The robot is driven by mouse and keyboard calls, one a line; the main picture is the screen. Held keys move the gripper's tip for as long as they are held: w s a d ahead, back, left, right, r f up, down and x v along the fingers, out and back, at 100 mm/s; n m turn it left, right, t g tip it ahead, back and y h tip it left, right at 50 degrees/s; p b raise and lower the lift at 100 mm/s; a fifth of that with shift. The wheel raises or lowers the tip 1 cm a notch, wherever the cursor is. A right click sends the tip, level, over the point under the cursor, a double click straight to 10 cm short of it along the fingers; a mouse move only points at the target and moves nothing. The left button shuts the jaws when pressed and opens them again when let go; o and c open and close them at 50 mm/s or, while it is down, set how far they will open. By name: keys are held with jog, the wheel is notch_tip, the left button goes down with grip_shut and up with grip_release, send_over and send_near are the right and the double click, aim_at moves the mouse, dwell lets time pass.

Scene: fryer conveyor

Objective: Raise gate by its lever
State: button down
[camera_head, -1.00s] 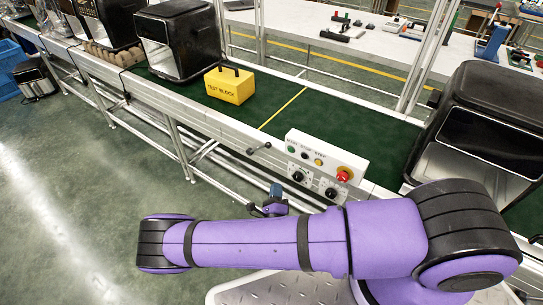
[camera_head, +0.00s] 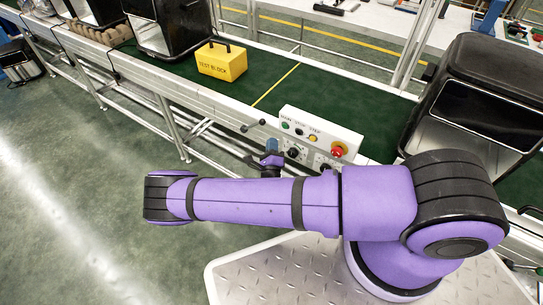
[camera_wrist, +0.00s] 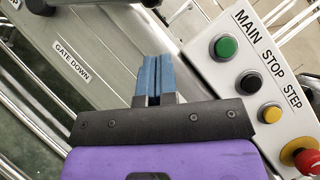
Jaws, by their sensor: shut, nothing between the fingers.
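The lever (camera_head: 253,125) with a dark knob sticks out from the conveyor's front rail, left of the control box. In the wrist view, a dark knob and bar, seemingly the lever (camera_wrist: 40,6), are cut off by the top edge. A "GATE DOWN" label (camera_wrist: 72,62) is on the rail below it. My gripper (camera_wrist: 153,78) has its blue fingers together, empty, between the label and the control box and apart from the lever. In the head view my gripper (camera_head: 273,146) is just right of and below the lever. I cannot make out a raised gate.
The control box (camera_head: 318,137) with buttons and a red stop knob (camera_wrist: 306,161) is close on the right. A yellow test block (camera_head: 222,62) sits on the green belt (camera_head: 325,95), left of a yellow cross line. Black fryers (camera_head: 480,90) stand on the belt.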

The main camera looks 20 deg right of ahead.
jog(key=shift+w+a+r, duration=0.15)
jog(key=shift+w+r, duration=0.3)
jog(key=shift+w, duration=0.25)
jog(key=shift+w+a+r, duration=0.15)
jog(key=shift+w+r, duration=0.25)
jog(key=shift+w, duration=0.3)
jog(key=shift+w+a+r, duration=0.15)
jog(key=shift+w+r, duration=0.3)
jog(key=shift+w, duration=0.25)
